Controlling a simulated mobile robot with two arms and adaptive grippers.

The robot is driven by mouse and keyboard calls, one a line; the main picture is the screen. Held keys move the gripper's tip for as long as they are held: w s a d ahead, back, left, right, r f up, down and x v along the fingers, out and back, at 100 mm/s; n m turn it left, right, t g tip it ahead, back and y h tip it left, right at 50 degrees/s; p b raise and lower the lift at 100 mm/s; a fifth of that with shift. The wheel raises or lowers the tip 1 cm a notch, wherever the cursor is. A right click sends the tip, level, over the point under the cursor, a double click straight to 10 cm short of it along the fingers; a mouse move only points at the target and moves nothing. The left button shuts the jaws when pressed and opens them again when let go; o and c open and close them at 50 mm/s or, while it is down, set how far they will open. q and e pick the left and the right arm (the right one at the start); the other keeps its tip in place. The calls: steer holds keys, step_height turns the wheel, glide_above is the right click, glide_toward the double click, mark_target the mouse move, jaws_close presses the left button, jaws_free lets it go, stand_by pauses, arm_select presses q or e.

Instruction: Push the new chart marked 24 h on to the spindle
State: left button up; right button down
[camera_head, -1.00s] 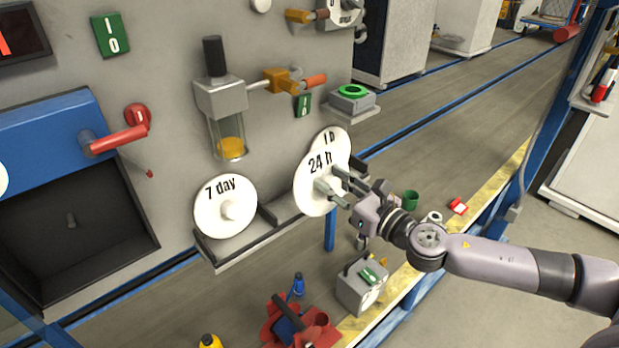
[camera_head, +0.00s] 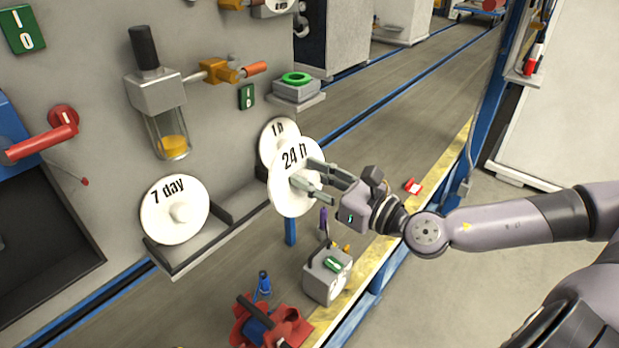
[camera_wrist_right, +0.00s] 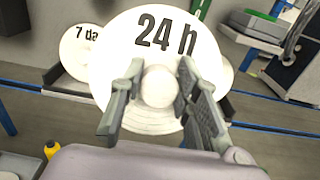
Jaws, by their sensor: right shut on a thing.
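The white round chart marked 24 h (camera_head: 290,201) is held by its centre knob in my right gripper (camera_head: 303,175). In the right wrist view the two fingers (camera_wrist_right: 160,88) stand on either side of the chart's pale knob, and the 24 h face (camera_wrist_right: 130,42) fills the upper middle. The chart looks clear of the rack, at its right end. I cannot make out the spindle; only part of a dark recessed case (camera_head: 50,225) shows at the left edge. My left gripper is not in view.
The 7 day chart (camera_head: 160,222) stands in the rack (camera_head: 205,246) on the left; the 1 h chart (camera_head: 270,140) is partly hidden behind the 24 h chart. A red handle (camera_head: 42,140), an oiler glass (camera_head: 168,125) and a green-topped box (camera_head: 297,88) stick out from the panel.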

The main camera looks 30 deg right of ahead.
steer(key=shift+s+d+r+p, duration=0.1)
steer(key=shift+s+r+p, duration=0.2)
steer(key=shift+r+p, duration=0.35)
steer(key=shift+s+d+r+p, duration=0.1)
steer(key=shift+s+r+p, duration=0.15)
steer(key=shift+r+p, duration=0.4)
steer(key=shift+a+b, duration=0.1)
steer(key=shift+b, duration=0.2)
